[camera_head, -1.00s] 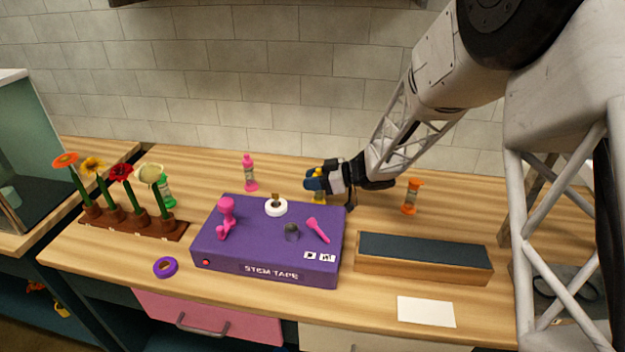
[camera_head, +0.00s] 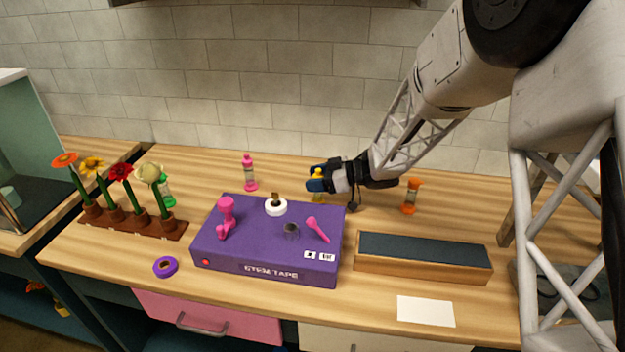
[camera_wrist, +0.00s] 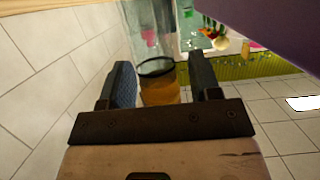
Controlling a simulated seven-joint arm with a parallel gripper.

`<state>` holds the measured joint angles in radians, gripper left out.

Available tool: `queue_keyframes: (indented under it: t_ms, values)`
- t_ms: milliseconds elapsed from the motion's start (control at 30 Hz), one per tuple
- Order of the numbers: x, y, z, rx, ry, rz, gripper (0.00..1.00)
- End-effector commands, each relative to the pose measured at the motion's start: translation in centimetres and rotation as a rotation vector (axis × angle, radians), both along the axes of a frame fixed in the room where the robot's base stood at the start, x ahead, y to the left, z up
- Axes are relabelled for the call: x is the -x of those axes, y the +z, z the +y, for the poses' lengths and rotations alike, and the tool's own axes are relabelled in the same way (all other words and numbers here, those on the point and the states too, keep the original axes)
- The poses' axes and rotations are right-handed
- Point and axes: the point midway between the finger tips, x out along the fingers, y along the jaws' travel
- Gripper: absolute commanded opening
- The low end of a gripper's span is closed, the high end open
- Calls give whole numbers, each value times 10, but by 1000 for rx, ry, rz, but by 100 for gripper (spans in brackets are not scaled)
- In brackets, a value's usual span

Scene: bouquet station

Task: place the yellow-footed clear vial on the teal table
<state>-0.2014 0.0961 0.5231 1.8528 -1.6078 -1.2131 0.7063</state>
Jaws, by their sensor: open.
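The yellow-footed clear vial (camera_head: 318,197) stands on the wooden counter behind the purple box, mostly hidden by my gripper (camera_head: 318,184). Yellow shows above and below the fingers. In the wrist view, the vial (camera_wrist: 160,90) lies between my two open fingers (camera_wrist: 162,80), with an amber end, a dark ring and a clear body. I cannot tell whether either finger touches it. A long low wooden block with a dark teal top (camera_head: 425,249) stands at the front right; its top is empty. It is the only table-like teal surface near my arm.
A purple stem tape box (camera_head: 265,260) holds pink tools and a white roll. An orange vial (camera_head: 411,197) stands right of my gripper, a pink vial (camera_head: 250,174) left, a green one (camera_head: 166,190) behind the flower rack (camera_head: 170,232). A white card (camera_head: 426,311) lies in front.

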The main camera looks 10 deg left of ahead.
Motion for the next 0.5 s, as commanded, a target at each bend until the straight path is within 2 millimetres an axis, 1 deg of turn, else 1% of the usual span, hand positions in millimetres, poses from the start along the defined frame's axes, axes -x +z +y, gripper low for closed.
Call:
queue_keyframes:
  t_ms: [267, 500]
  values:
    - [-1, 11, -33, -1, -3, -1, 57]
    - [0, 20, -66, -1, -3, 0, 57]
